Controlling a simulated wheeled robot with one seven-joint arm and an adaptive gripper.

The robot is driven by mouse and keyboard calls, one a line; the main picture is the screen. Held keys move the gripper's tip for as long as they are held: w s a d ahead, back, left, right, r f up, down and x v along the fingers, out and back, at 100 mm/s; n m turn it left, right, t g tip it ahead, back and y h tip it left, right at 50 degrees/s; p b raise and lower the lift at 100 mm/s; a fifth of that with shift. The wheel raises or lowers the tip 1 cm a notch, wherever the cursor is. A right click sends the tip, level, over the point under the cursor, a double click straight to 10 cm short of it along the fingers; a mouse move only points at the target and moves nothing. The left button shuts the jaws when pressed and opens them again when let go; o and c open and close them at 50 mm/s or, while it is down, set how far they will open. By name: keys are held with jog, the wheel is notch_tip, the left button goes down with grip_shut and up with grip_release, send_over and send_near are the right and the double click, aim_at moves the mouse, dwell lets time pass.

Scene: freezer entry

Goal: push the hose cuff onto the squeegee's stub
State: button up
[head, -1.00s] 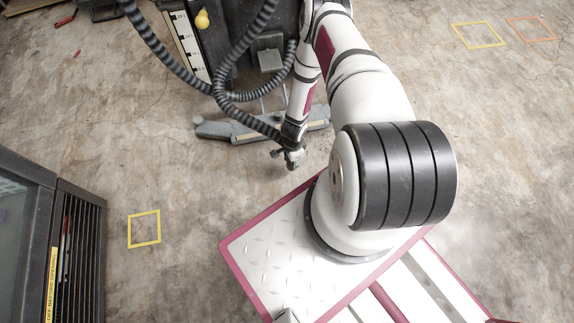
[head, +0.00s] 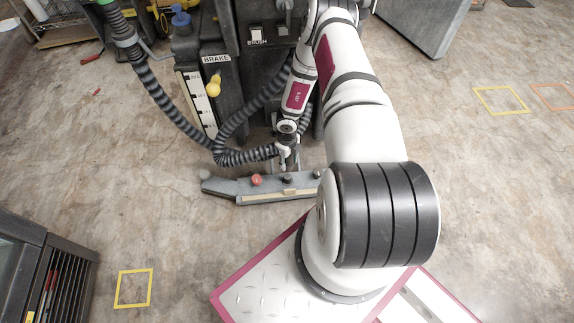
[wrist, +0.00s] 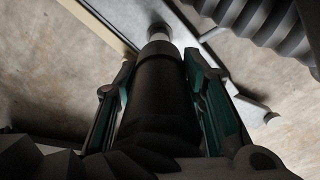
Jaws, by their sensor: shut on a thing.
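The squeegee (head: 225,188) is a long grey bar low on the floor in front of the dark machine. Its pale stub (wrist: 160,32) shows in the wrist view just beyond the end of the black hose cuff (wrist: 158,85). My gripper (wrist: 157,98) is shut on the cuff, with a teal-lined finger on each side. Cuff and stub look roughly in line; I cannot tell whether they touch or overlap. In the head view my gripper (head: 287,158) is at the far side of the squeegee bar, and the stub is not clear there.
The ribbed grey hose (head: 170,103) hangs in a loop from the machine (head: 208,95) to my gripper. A red knob (head: 256,180) and a black knob (head: 287,180) stand on the squeegee. A dark slatted cabinet (head: 45,275) is at lower left. Floor between is open.

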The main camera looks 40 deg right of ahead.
jog(key=shift+f, duration=0.1)
dwell(0.3)
jog(key=b, duration=0.5)
send_over(288, 176)
jog(key=shift+w+a+f, duration=0.1)
jog(key=shift+f, duration=2.75)
jog(key=shift+f+b, duration=1.7)
jog(key=shift+f, duration=0.95)
jog(key=o, duration=1.3)
notch_tip(288, 176, up, 12)
jog(key=shift+f, duration=0.1)
